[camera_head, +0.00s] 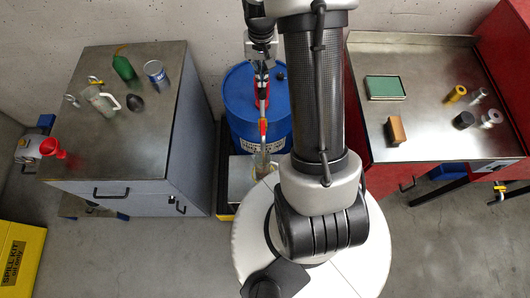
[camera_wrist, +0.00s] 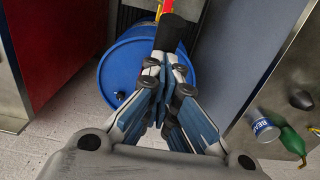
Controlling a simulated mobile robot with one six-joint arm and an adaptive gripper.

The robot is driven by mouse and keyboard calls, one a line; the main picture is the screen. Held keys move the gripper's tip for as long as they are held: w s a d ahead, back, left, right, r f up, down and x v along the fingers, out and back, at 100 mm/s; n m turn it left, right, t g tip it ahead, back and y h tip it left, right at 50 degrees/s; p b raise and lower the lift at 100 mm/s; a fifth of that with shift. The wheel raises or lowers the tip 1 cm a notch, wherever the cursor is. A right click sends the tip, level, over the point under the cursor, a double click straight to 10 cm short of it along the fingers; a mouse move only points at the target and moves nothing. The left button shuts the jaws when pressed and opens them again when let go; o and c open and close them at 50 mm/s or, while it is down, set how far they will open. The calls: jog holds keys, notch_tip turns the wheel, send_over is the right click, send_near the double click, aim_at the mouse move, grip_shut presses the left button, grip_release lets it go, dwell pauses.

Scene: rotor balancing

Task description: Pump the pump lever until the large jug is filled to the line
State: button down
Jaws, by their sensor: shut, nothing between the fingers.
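The hand pump (camera_head: 263,127), with red parts, stands on the blue drum (camera_head: 238,103) behind my base; my gripper and arm partly cover it. My gripper (camera_head: 262,72) is above the drum, fingers together and empty. In the wrist view my gripper (camera_wrist: 166,62) points at a black grip (camera_wrist: 171,33), apparently the pump lever's end, just beyond the fingertips; I cannot tell if they touch. A clear vessel (camera_head: 262,162), apparently the large jug, stands low in front of the drum, partly hidden; its level and line are unreadable.
The right red bench (camera_head: 440,130) carries several small parts. The drum stands in the gap between them.

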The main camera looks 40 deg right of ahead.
jog(key=shift+s+a+f+b, duration=0.15)
jog(key=shift+s+f+b, duration=0.1)
jog(key=shift+f+b, duration=0.65)
jog(key=shift+s+a+f+b, duration=0.2)
jog(key=shift+f+b, duration=0.45)
jog(key=shift+f, duration=0.6)
jog(key=shift+s+a+f+b, duration=0.15)
jog(key=shift+s+f+b, duration=0.1)
jog(key=shift+f+b, duration=0.65)
notch_tip(320, 180, up, 17)
jog(key=w+d+p, duration=0.1)
jog(key=p, duration=1.2)
jog(key=shift+w, duration=0.35)
jog(key=shift+d, duration=0.15)
jog(key=s+a+r+n+t+b, duration=0.4)
jog(key=s+a+b, duration=0.3)
jog(key=a+b, duration=0.5)
jog(key=s+a+f+n+b, duration=0.3)
jog(key=s+a+b, duration=0.3)
jog(key=s, duration=0.6)
jog(key=a, duration=0.2)
jog(key=shift+s+a+f+t+b, duration=0.15)
jog(key=shift+a+f+t+b, duration=0.15)
jog(key=shift+a+b, duration=0.1)
